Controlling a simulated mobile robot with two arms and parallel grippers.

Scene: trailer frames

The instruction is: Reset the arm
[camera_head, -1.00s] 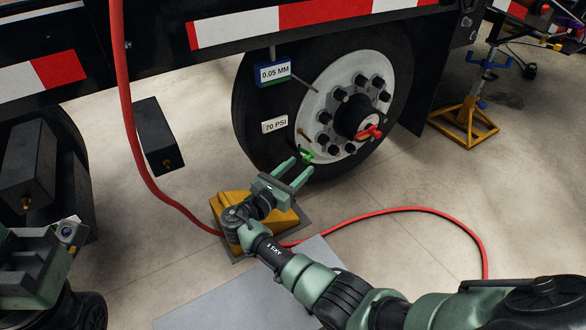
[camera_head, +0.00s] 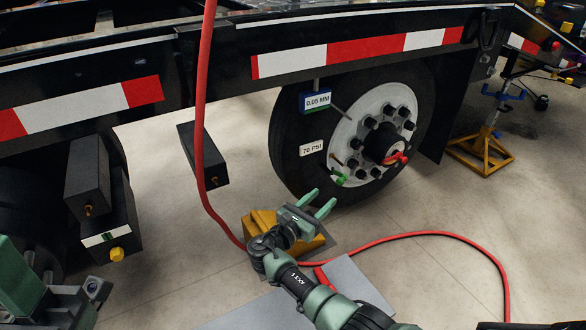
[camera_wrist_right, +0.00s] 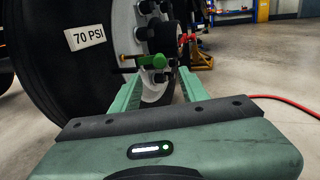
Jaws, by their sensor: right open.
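My right gripper (camera_head: 323,204) is open and empty in front of the trailer wheel (camera_head: 385,135). Its two green fingers point toward the lower part of the tire. In the right wrist view, the open fingers (camera_wrist_right: 158,85) frame a green-capped valve part (camera_wrist_right: 152,61) on the wheel hub, with nothing between the fingers. The green cap (camera_head: 340,178) also shows in the head view, just above the fingertips and apart from them. Part of my left arm shows at the lower left of the head view; its gripper fingers cannot be made out clearly.
A yellow wheel chock (camera_head: 262,222) sits on the floor behind my right wrist. A red hose (camera_head: 199,120) hangs from above and loops right across the floor. A yellow jack stand (camera_head: 480,152) stands at the right. Black boxes (camera_head: 88,177) hang under the frame at left.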

